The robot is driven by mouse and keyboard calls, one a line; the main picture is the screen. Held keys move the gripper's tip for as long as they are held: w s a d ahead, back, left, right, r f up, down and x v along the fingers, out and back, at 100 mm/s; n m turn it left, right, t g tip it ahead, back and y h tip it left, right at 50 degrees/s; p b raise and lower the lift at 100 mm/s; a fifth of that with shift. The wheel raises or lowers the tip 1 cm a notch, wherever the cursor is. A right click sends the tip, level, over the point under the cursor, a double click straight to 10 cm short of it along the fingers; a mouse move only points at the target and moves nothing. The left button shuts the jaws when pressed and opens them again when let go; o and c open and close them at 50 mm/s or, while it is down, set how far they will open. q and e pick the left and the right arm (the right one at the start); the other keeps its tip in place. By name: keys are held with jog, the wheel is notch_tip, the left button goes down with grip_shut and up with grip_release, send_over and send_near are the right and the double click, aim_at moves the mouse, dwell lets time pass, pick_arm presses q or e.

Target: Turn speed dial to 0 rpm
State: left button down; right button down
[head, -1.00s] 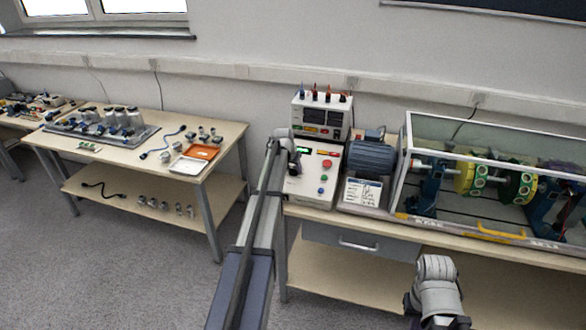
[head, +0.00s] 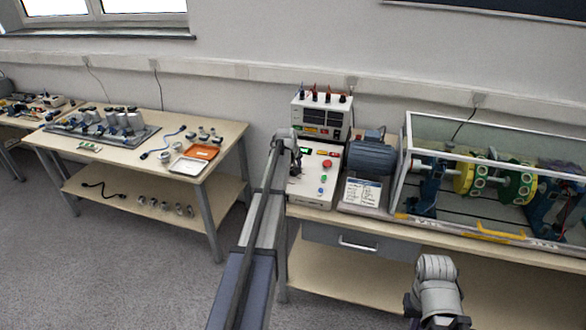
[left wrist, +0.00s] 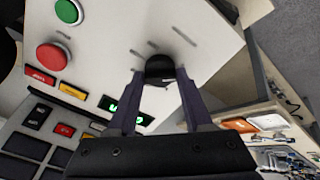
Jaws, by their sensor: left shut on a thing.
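The dial's pointer and the rpm reading cannot be made out. A green-lit display (left wrist: 128,112) is partly covered by a finger. My right arm shows low right, its fingertips out of sight.
A power unit (head: 321,116) stands behind the box. A motor (head: 371,157), a label card (head: 360,194) and a glass-walled rotor case (head: 480,231) stand to the right. Another bench with parts and an orange tray (head: 200,152) is at the left, with free floor between.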

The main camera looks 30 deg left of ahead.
pick_arm(q)
jog(key=shift+n, duration=0.6)
jog(key=shift+c, duration=1.7)
grip_release()
jog(key=p+v, duration=0.7)
jog(key=shift+s+r, duration=0.15)
jog(key=shift+r, duration=0.2)
